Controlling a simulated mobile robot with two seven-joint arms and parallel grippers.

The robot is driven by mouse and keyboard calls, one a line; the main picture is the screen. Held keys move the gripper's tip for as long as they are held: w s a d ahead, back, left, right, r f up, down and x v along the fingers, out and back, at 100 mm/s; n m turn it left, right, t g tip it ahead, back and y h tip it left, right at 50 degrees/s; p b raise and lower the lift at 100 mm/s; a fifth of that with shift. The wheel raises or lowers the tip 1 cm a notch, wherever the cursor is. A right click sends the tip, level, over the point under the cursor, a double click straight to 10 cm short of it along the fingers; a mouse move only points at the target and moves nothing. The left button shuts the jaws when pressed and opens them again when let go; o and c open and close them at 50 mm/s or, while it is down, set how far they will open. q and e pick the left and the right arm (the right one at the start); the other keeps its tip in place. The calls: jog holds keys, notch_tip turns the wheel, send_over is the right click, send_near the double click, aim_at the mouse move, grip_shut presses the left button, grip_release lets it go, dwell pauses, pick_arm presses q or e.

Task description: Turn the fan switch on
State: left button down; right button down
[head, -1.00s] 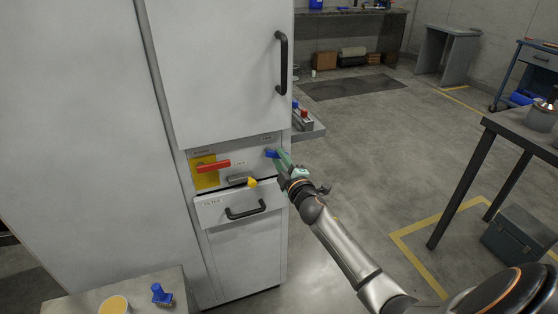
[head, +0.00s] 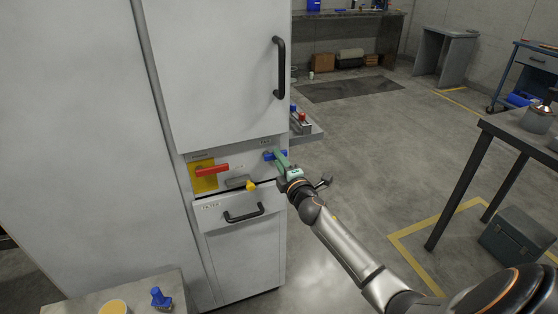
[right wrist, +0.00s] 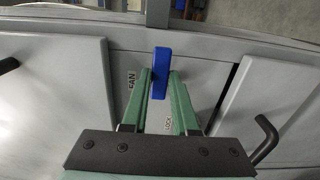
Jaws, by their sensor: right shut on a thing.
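The blue fan switch (head: 269,156) is on the white cabinet's control panel, under the upper door and near the panel's right end. It also shows in the right wrist view (right wrist: 161,68), beside a "FAN" label. My right gripper (head: 280,156) has its green fingers at the switch, with blue showing on both sides of them. In the right wrist view the fingertips (right wrist: 161,76) are on either side of the blue handle, shut on it. The handle looks roughly upright in that view. My left gripper is not in view.
Left of the switch are a red handle (head: 212,170) on a yellow plate and a yellow-tipped lever (head: 250,186). Below is a filter drawer with a black handle (head: 244,215). A dark table (head: 520,132) stands right.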

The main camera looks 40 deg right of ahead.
jog(key=c, duration=0.7)
grip_release()
jog(key=v, duration=1.2)
jog(key=shift+s+p, duration=0.3)
jog(key=shift+p, duration=0.05)
